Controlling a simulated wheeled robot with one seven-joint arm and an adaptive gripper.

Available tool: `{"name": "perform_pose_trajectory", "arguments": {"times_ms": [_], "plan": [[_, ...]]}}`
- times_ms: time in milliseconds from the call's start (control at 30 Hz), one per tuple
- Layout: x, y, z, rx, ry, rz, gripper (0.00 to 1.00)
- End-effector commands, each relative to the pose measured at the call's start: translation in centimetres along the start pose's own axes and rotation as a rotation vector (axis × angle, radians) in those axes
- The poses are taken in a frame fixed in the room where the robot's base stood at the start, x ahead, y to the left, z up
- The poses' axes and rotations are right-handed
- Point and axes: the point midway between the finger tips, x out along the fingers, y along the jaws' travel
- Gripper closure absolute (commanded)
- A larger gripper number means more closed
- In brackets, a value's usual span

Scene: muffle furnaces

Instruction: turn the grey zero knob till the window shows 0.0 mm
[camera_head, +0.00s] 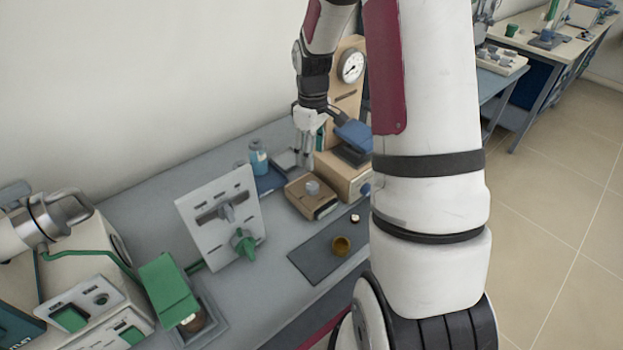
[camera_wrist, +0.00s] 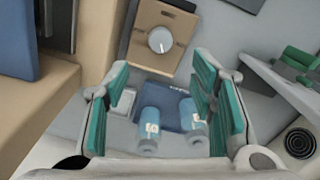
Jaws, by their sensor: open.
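The grey knob (camera_head: 312,188) sits on top of a small tan box (camera_head: 300,203) on the bench. In the wrist view the round grey knob (camera_wrist: 160,40), with a pale mark on it, is beyond the fingertips. A dark strip (camera_wrist: 180,6) shows on the tan box there; I cannot read any value on it. My gripper (camera_head: 304,163) points down above and behind the box in the head view. In the wrist view my gripper (camera_wrist: 160,68) has its teal-padded fingers wide apart, with nothing between them and apart from the knob.
A tan stand with a dial gauge (camera_head: 351,67) rises close beside my gripper. Blue bottles (camera_wrist: 150,128) stand on a dark blue tray (camera_wrist: 172,92) below the fingers. A dark mat (camera_head: 315,262) holds a brass cup (camera_head: 341,246).

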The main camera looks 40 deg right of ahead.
Motion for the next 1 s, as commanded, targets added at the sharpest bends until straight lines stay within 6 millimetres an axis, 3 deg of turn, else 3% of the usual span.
{"name": "perform_pose_trajectory", "arguments": {"times_ms": [300, 500, 700, 1000], "plan": [[6.4, -0.1, 0.1, 0.000, -0.004, -0.003, 0.49], [9.5, -0.1, 0.1, 0.000, -0.003, -0.002, 0.49], [11.0, -0.1, 0.0, 0.000, -0.001, 0.000, 0.49], [11.2, 0.0, 0.0, 0.001, -0.001, 0.000, 0.49]]}}
